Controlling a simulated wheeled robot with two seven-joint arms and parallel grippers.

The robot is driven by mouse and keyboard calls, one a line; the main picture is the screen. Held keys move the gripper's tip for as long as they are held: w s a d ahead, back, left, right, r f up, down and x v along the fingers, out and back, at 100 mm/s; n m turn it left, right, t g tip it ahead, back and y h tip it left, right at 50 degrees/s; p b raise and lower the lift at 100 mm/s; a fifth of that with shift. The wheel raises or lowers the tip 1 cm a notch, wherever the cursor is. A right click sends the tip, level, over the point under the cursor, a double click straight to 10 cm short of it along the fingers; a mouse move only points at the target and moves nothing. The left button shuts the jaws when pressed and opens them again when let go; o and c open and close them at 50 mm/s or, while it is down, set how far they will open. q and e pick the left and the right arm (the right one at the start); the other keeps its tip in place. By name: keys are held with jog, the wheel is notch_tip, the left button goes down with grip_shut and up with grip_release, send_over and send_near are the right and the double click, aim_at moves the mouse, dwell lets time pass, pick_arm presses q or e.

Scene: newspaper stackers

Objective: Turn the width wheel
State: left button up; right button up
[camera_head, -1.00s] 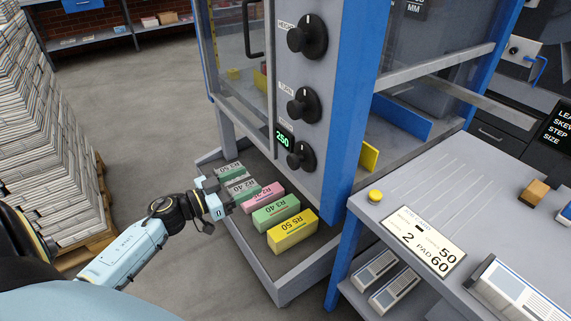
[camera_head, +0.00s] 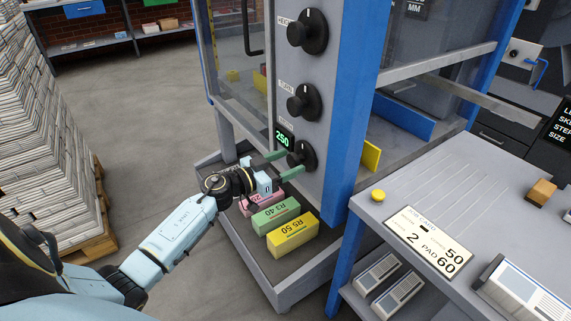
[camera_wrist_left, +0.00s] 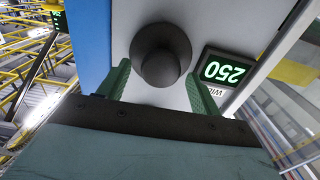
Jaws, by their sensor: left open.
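The width wheel (camera_head: 301,154) is the lowest of three black knobs on the grey machine panel. A green display (camera_head: 284,138) reading 250 sits at its upper left in the head view. In the left wrist view the wheel (camera_wrist_left: 161,55) lies between two green fingers, and the display (camera_wrist_left: 226,71) appears upside down, with part of its label showing. My left gripper (camera_head: 286,163) is open, with one finger on each side of the wheel. There seems to be a gap between each finger and the knob; contact is not clear. My right gripper is not in view.
Colored blocks, including a green one (camera_head: 275,216) and a yellow one (camera_head: 293,236), lie on the tray below my left gripper. A blue post (camera_head: 352,110) stands right of the panel. A side table (camera_head: 480,190) holds a job card (camera_head: 428,240). Newspaper stacks (camera_head: 45,150) stand at left.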

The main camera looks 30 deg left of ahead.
pick_arm(q)
jog(key=c, duration=0.9)
jog(key=shift+c, duration=0.2)
jog(key=shift+m, duration=0.3)
